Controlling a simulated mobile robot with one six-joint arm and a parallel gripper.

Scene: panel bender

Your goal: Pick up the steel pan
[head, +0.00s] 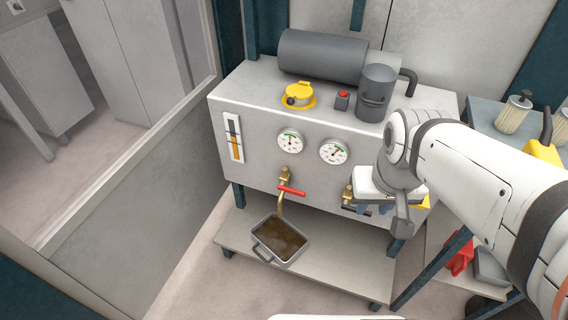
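The steel pan (257,238) is a small grey rectangular pan with a looped handle on its near left side. It stands on the low shelf (340,268) under the machine, below a brass tap with a red lever (290,191). Brown liquid covers its bottom. My gripper (401,218) hangs in front of the machine's right side, to the right of the pan and well apart from it. My wrist hides part of the gripper, so its opening and anything between the fingers cannot be made out.
The grey machine (258,158) stands above the shelf, with two gauges and a second brass tap (348,193) partly behind my wrist. A side bench (480,108) with filters stands at right. Red and grey items lie low at right. A low wall (135,200) runs at left.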

